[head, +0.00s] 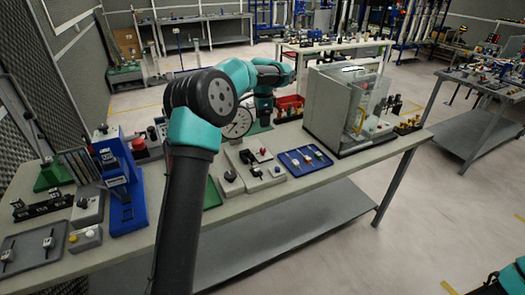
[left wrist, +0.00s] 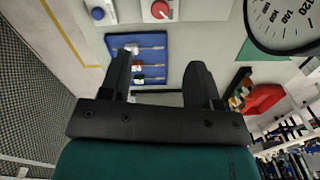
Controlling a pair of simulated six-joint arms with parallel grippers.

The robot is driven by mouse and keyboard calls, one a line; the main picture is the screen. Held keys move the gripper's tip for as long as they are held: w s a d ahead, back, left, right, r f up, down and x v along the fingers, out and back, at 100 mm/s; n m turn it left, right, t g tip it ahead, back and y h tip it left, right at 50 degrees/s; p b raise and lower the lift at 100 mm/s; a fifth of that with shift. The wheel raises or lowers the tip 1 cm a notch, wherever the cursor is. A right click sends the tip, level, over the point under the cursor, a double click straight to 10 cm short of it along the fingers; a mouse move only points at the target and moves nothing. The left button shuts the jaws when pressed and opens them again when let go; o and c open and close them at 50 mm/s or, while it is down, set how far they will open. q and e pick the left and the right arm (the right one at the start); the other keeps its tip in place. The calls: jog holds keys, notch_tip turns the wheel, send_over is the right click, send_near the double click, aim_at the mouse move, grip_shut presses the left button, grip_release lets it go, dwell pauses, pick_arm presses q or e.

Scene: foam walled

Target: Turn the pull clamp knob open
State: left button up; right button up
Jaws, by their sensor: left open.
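Grey fixture blocks stand on the bench near its middle in the head view. One carries a round black knob (head: 230,175), and the one beside it carries a dark clamp with a small red knob (head: 263,151). I cannot tell for sure which is the pull clamp knob. A red knob (left wrist: 160,10) on a pale block shows at the top edge of the left wrist view. My left gripper (left wrist: 158,62) is open and empty, its fingers apart, with the blue tray beyond them. In the head view my left arm reaches over the bench, and its fingers are hard to make out.
The blue tray (head: 306,160) with small tools lies right of the blocks. A dial gauge (head: 238,124) and a red bin (head: 290,104) are behind. A clear-fronted grey enclosure (head: 335,108) stands to the right. A blue press (head: 122,185) stands left.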

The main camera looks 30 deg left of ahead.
aim_at(263, 149)
pick_arm(q)
notch_tip(263, 149, down, 15)
jog(key=shift+f, duration=0.15)
dwell(0.4)
jog(key=shift+c, duration=0.3)
jog(key=c, duration=0.9)
